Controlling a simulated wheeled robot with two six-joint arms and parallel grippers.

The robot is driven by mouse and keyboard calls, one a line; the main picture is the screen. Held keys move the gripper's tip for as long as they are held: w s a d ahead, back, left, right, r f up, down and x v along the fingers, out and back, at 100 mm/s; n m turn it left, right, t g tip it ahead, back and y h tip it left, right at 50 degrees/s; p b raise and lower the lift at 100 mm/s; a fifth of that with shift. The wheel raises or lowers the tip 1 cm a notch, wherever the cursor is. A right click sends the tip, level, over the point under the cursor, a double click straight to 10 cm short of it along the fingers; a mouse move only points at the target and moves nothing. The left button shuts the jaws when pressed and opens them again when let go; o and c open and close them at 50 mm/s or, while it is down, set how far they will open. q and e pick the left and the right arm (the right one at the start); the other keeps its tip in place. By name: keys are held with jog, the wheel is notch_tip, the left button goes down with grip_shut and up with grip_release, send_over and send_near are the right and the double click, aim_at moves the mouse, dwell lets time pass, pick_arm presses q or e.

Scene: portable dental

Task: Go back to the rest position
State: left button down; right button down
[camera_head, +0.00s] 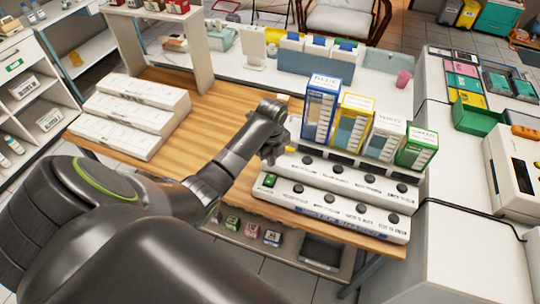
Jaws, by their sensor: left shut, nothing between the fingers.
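My left arm comes in from the lower left and reaches over the wooden table (185,82). Its gripper (270,152) is shut and empty. It is at the left end of the white stepped rack (340,195), close to the blue box (320,107); I cannot tell whether it touches anything. The yellow box (352,122), white box (384,135) and green box (417,148) stand upright in a row to the right of the blue box. My right gripper does not show.
White stepped cases (130,115) lie on the table's left side. Small boxes (252,230) sit on a lower shelf under the front edge. A white counter (455,220) with a device (515,175) stands at the right. Bare wood lies left of the gripper.

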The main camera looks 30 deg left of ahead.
pick_arm(q)
jog(key=shift+r, duration=0.25)
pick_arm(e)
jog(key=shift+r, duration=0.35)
